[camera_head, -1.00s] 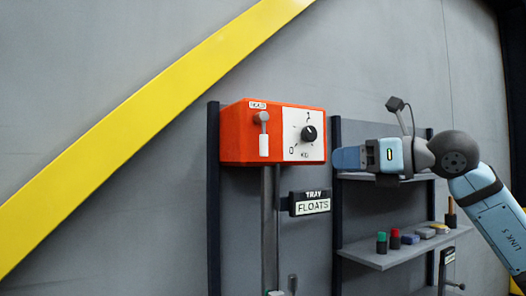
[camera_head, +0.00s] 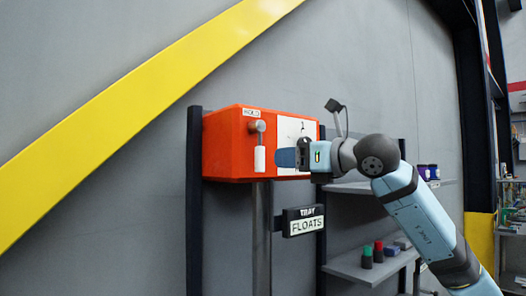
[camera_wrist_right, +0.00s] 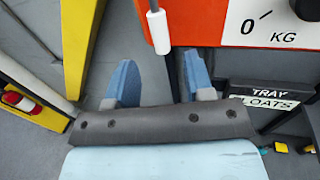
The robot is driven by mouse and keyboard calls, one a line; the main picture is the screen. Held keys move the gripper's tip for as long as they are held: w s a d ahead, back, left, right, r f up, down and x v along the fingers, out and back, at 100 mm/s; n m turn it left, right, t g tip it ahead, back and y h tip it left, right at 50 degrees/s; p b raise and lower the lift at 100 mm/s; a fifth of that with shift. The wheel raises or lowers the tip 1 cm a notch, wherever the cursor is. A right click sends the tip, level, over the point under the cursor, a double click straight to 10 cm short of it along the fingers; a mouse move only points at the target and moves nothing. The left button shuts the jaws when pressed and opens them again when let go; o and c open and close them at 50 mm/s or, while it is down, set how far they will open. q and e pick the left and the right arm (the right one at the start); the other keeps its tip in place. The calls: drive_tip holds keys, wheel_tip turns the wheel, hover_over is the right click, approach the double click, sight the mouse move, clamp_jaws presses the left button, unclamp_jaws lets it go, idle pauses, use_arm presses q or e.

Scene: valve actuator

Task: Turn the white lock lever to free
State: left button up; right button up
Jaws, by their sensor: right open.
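The white lock lever (camera_head: 260,159) hangs straight down from a grey pivot on the front of the orange actuator box (camera_head: 228,152). It also shows in the right wrist view (camera_wrist_right: 158,30), at the lower edge of the orange box, ahead of the fingers. My right gripper (camera_head: 285,157) is just right of the lever in the head view, in front of the white dial plate (camera_head: 296,130). In the wrist view the blue fingers of the right gripper (camera_wrist_right: 158,84) are apart with nothing between them. My left gripper is not in view.
A sign reading TRAY FLOATS (camera_head: 304,221) sits below the box, right of a grey post (camera_head: 262,230). Shelves (camera_head: 370,268) with small coloured items stand to the right. A yellow diagonal beam (camera_head: 120,120) crosses the wall at left.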

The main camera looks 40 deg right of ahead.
sight(263, 159)
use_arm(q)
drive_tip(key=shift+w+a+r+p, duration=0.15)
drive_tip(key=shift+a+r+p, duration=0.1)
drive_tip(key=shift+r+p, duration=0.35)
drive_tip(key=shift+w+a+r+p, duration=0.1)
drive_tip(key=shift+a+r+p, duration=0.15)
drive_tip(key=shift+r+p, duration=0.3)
use_arm(e)
drive_tip(key=x, duration=0.7)
drive_tip(key=shift+w, duration=0.15)
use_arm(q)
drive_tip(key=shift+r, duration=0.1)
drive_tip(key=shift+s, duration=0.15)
use_arm(e)
clamp_jaws()
